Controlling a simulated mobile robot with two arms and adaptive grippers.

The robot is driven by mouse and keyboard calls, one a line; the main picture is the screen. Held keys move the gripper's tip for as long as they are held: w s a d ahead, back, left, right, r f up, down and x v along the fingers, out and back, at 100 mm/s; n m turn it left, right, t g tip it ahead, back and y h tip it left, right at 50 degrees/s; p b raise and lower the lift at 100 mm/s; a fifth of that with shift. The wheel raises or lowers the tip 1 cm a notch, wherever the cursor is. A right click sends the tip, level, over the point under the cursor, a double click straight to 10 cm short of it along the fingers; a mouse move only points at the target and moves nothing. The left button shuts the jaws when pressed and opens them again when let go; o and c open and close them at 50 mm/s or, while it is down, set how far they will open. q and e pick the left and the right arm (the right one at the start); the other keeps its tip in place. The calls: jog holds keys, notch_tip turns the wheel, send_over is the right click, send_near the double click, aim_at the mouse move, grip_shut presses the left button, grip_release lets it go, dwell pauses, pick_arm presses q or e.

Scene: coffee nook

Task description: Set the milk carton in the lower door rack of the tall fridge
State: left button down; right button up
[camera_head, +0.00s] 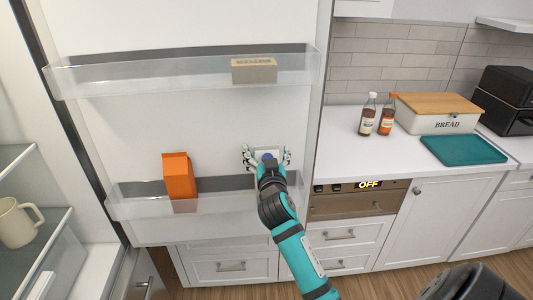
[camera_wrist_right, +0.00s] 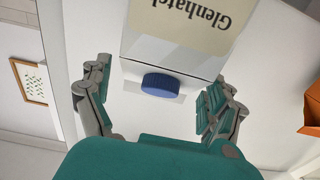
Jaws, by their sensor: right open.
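The milk carton, white with a cream label and a blue cap, shows in the right wrist view (camera_wrist_right: 180,57) and partly in the head view (camera_head: 264,150). It is at the right end of the lower door rack (camera_head: 220,204) of the tall fridge; my arm hides its base, so I cannot tell whether it rests on the rack floor. My right gripper (camera_head: 267,156) is open, with its fingers on either side of the carton's capped end; it also shows in the wrist view (camera_wrist_right: 164,80). My left gripper is out of view.
An orange carton (camera_head: 179,176) stands in the lower rack, left of the milk. A butter-like block (camera_head: 254,70) sits in the upper rack (camera_head: 150,75). A mug (camera_head: 18,225) is on a fridge shelf. Two bottles (camera_head: 368,115), a bread box (camera_head: 445,120) and a teal board (camera_head: 463,150) are on the counter.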

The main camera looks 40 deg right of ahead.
jog(key=b+v, duration=0.3)
jog(key=v, duration=0.8)
jog(key=w+a+f+n+g+y, duration=0.1)
jog(key=w+a+f+n+y, duration=0.2)
jog(key=f, duration=0.9)
jog(key=a+f+n+g+y, duration=0.2)
jog(key=a+f, duration=0.2)
jog(key=f, duration=0.7)
jog(key=s+a+f+n+g+y, duration=0.1)
jog(key=s+a+f, duration=0.1)
jog(key=f, duration=0.6)
jog(key=s+a+f+n+g+y, duration=0.1)
jog(key=s+a+f+g, duration=0.15)
jog(key=f, duration=0.65)
jog(key=s+a+f+n+g+y, duration=0.15)
jog(key=s+f+g, duration=0.25)
jog(key=s+f, duration=1.4)
jog(key=s+d+f+g, duration=0.1)
jog(key=s+f, duration=0.3)
jog(key=s, duration=0.7)
jog(key=s+f+g, duration=0.3)
jog(key=s+f, duration=0.2)
jog(key=s, duration=0.6)
jog(key=shift+d+f, duration=0.2)
jog(key=shift+d, duration=0.2)
